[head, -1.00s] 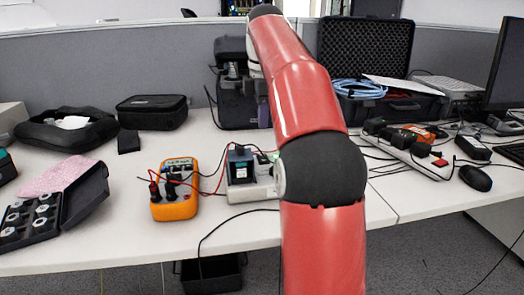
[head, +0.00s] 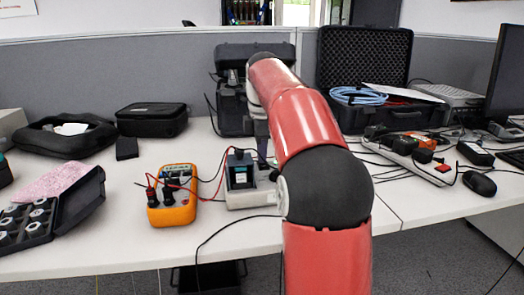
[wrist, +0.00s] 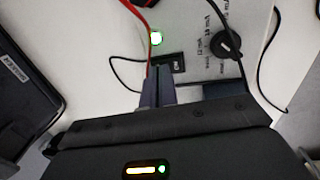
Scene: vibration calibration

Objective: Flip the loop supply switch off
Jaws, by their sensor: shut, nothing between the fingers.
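The loop supply is a pale grey box (head: 245,198) on the table, left of my arm in the head view, with a dark module (head: 240,172) at it. In the wrist view its pale panel (wrist: 200,75) carries a lit green lamp (wrist: 156,38), a small black switch (wrist: 172,62) and a round black knob (wrist: 225,44). My gripper (wrist: 158,84) is shut and empty. Its fingertips are right beside the switch and partly cover its near side; I cannot tell whether they touch.
An orange meter (head: 172,200) with red and black leads stands to the left of the supply. Cables run across the table and past the panel. A power strip (head: 412,157) lies on the right. An open black case (head: 75,200) is at the left.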

